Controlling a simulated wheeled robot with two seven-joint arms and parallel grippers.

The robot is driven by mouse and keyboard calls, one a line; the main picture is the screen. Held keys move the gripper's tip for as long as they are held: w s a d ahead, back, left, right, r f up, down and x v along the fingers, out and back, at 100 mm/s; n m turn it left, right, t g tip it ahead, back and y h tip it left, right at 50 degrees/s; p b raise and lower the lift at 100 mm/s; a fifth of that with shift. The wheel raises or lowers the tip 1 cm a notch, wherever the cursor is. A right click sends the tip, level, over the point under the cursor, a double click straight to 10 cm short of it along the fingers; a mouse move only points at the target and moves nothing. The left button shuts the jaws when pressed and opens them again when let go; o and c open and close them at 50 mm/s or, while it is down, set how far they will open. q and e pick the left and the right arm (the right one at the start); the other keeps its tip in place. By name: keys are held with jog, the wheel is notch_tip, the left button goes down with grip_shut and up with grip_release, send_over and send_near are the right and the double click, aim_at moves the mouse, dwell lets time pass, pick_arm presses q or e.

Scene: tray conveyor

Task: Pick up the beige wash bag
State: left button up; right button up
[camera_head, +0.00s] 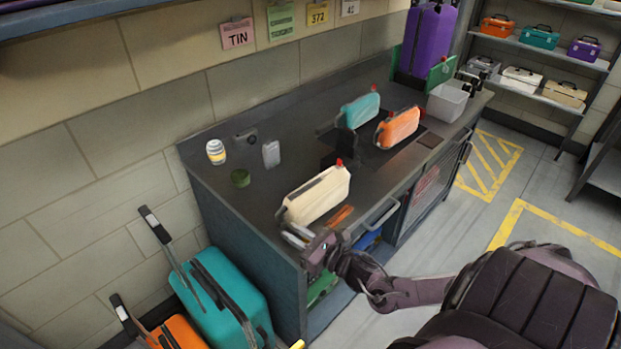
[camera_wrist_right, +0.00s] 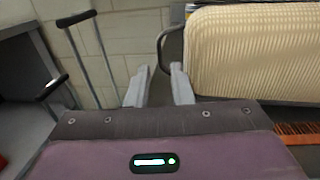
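The beige wash bag (camera_head: 318,195) stands upright near the front edge of the dark counter, with a red knob on top. It shows large at the upper right of the right wrist view (camera_wrist_right: 255,50), with ribbed sides and a dark loop handle at its left end. My right gripper (camera_head: 293,234) is at the bag's near left end. My left gripper is not in view.
A teal bag (camera_head: 361,110) and an orange bag (camera_head: 398,128) stand further back on the counter. A striped jar (camera_head: 216,152), a green tin (camera_head: 240,178) and a grey item (camera_head: 271,154) stand left. An orange brush-like item (camera_head: 341,215) lies beside the beige bag. Suitcases (camera_head: 225,295) stand below left.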

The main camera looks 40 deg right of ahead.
aim_at(280, 225)
jog(key=x, duration=0.3)
jog(key=shift+r, duration=0.25)
jog(key=shift+x, duration=1.15)
jog(key=shift+w+f, duration=0.2)
jog(key=shift+w, duration=0.05)
grip_shut()
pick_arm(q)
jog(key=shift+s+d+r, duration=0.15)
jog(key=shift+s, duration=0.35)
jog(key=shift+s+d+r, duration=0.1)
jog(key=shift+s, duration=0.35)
pick_arm(e)
jog(key=shift+r, duration=0.1)
